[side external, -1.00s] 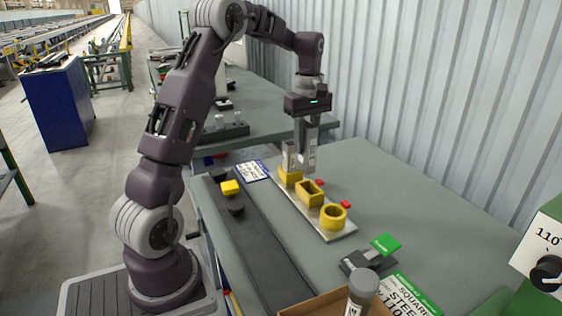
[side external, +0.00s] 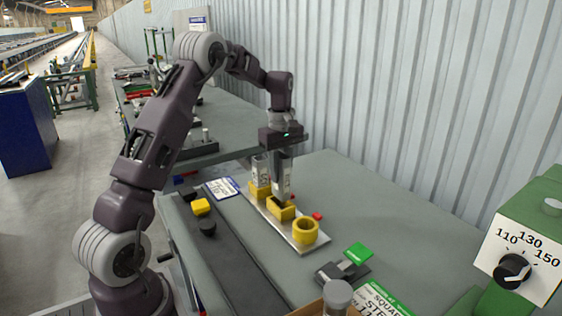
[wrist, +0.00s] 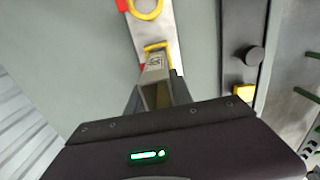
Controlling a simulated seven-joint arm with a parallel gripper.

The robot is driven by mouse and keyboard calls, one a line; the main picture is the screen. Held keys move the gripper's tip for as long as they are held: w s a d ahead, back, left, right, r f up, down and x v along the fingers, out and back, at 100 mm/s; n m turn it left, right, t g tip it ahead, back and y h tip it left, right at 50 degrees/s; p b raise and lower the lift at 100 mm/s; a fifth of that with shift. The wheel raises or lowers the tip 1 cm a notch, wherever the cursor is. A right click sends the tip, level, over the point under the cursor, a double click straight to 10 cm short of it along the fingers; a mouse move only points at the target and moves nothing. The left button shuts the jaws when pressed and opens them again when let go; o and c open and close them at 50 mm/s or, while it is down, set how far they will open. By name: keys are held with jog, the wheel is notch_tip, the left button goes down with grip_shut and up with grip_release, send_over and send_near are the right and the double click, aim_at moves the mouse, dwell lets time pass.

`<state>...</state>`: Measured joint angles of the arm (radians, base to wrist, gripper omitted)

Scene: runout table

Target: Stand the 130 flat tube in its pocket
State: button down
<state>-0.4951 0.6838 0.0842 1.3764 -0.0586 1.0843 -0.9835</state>
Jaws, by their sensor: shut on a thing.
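My gripper (side external: 282,160) points down and is shut on a grey rectangular tube (side external: 284,187) with a printed label. The tube is upright at the middle yellow pocket (side external: 281,210), its lower end at the pocket's mouth; I cannot tell how far inside it is. In the wrist view the held tube (wrist: 155,68) shows its hollow top, with the yellow rim of the pocket (wrist: 158,45) around or behind its far end. Another tube (side external: 260,168) stands in the far yellow pocket (side external: 257,192). The near round pocket (side external: 305,231) is empty.
The pockets sit on a metal plate (side external: 312,247). Red pieces (side external: 317,216) lie beside it. Yellow (side external: 201,207) and black (side external: 207,228) knobs are left. A green-and-grey part (side external: 343,271), a capped cylinder (side external: 337,295) and a dial box (side external: 520,262) are nearer. Table right of the plate is clear.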

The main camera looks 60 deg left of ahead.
aim_at(281, 188)
jog(key=shift+f, duration=0.45)
jog(key=shift+f, duration=2.55)
dwell(0.7)
jog(key=c, duration=1)
grip_release()
jog(key=shift+c, duration=0.2)
notch_tip(281, 188, up, 7)
jog(key=shift+r, duration=0.1)
